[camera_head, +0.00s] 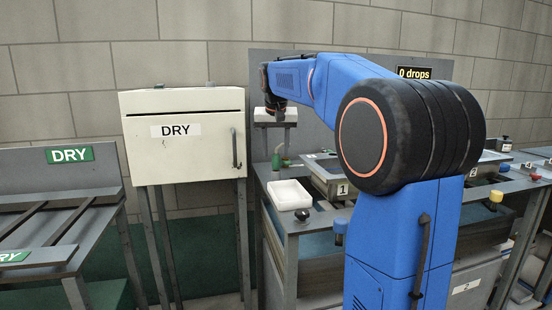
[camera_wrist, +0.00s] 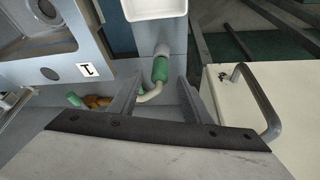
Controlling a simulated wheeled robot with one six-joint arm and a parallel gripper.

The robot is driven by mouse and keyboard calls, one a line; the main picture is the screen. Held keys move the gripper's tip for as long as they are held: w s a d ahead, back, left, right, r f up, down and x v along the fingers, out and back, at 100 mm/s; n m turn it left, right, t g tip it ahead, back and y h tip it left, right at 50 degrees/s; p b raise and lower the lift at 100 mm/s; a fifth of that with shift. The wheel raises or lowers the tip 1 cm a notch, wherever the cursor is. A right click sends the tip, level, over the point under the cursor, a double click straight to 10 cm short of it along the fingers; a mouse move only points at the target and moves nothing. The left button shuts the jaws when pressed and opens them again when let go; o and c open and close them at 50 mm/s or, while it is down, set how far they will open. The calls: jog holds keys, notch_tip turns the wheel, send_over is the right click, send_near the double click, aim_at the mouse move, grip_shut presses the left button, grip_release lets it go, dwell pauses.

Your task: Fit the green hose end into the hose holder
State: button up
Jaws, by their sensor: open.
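The green hose end (camera_wrist: 160,69) shows in the wrist view between and just beyond my fingertips, with a pale curved hose (camera_wrist: 150,95) at its near end and a grey round piece (camera_wrist: 162,50) at its far end. In the head view the green hose end (camera_head: 276,162) stands upright on the sink counter. My gripper (camera_wrist: 161,82) is open, with a finger on each side of the green part; contact cannot be told. In the head view my gripper (camera_head: 275,117) is above it. I cannot make out the hose holder for certain; the grey piece may belong to it.
A white tray (camera_head: 290,195) lies at the counter's front left. A metal basin labelled 1 (camera_head: 335,180) is to the right. A cream DRY cabinet (camera_head: 187,140) with a handle stands close on the left. A green and orange fitting (camera_wrist: 92,101) lies near the basin.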

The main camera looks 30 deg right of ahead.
jog(key=v, duration=1.2)
jog(key=shift+r, duration=0.3)
